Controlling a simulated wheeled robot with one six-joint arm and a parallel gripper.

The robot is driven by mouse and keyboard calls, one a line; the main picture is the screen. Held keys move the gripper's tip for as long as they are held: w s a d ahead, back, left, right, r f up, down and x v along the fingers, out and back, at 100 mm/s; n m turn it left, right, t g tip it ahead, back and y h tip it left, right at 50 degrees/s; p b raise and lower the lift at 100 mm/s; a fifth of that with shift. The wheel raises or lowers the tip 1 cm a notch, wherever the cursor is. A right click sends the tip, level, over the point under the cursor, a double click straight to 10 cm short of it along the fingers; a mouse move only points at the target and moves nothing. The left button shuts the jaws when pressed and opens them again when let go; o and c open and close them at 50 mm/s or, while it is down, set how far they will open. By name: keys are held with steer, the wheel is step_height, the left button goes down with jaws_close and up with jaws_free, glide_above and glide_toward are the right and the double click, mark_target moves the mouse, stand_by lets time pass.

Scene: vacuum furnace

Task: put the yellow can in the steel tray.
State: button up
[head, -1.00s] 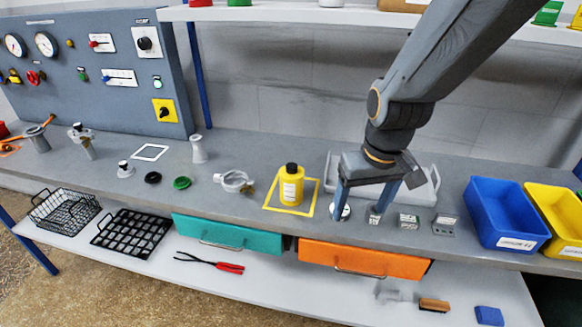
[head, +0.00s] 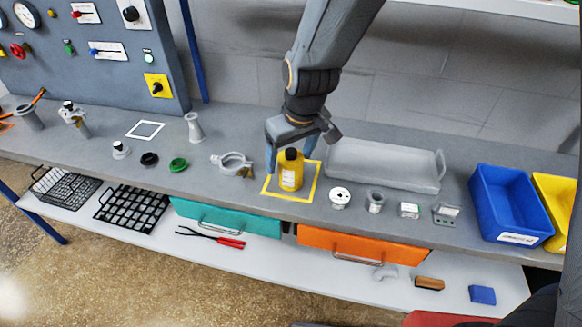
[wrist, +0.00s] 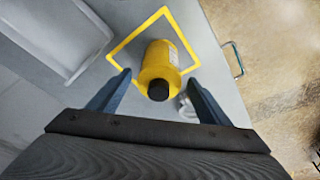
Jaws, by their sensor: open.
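The yellow can (head: 291,173), with a black cap and a pale label, stands upright inside a yellow square outline on the grey bench. In the wrist view the can (wrist: 160,62) shows between the two blue fingers, cap toward the camera. My gripper (head: 291,154) is open, its fingers either side of the can's upper part with gaps visible; the wrist view shows the same open gripper (wrist: 157,88). The steel tray (head: 385,178) is a shallow grey tray to the right of the can, toward the back of the bench. It shows empty, and part of it (wrist: 88,62) is at the wrist view's upper left.
A grey clamp ring (head: 232,162) lies left of the can. A white round piece (head: 340,197) and several small items stand in front of the tray. A blue bin (head: 510,205) is farther right. A panel with gauges rises at the back left.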

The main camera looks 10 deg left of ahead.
mark_target(289, 163)
steer(key=shift+p+x, duration=0.3)
steer(key=shift+x, duration=1.4)
steer(key=shift+d, duration=0.1)
steer(key=shift+w, duration=0.1)
steer(key=c, duration=1.5)
steer(key=shift+r, duration=0.1)
